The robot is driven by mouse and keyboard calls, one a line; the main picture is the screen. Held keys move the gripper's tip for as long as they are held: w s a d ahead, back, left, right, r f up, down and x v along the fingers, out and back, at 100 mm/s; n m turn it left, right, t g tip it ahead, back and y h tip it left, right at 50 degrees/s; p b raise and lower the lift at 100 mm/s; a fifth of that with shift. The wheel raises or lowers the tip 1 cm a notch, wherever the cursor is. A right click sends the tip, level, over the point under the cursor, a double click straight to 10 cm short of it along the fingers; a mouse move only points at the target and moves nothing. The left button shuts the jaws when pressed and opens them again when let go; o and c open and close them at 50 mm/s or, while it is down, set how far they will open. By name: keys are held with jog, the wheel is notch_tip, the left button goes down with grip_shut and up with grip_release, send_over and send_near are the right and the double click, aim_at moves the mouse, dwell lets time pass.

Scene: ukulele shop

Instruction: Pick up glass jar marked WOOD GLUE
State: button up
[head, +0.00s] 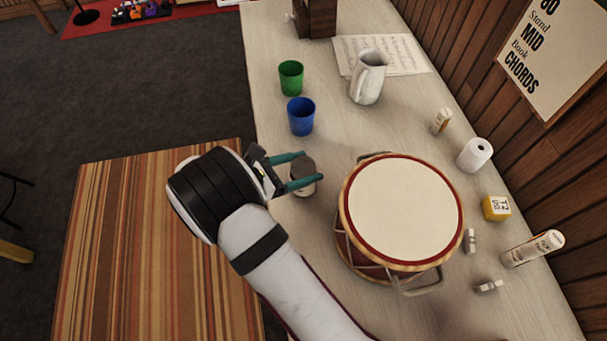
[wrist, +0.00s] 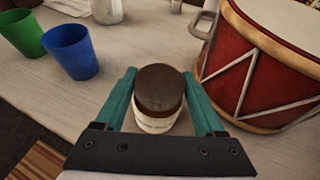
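The glass jar (head: 303,177) stands upright on the pale wooden counter, left of the drum. It has a dark brown lid and a light band on its body; in the wrist view the jar (wrist: 158,97) shows mostly from above, and I cannot read its label. My gripper (head: 300,172) is open, with one teal finger on each side of the jar. In the wrist view, my gripper (wrist: 160,105) has small gaps between the fingers and the lid. I cannot tell whether the fingers touch the lower body.
A red-sided drum (head: 402,212) stands close on the right. A blue cup (head: 301,117) and a green cup (head: 291,78) stand beyond the jar, with a white pitcher (head: 368,78) farther back. Small bottles and a paper roll (head: 474,155) line the wall side.

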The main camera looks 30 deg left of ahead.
grip_shut()
jog(key=shift+r, duration=0.1)
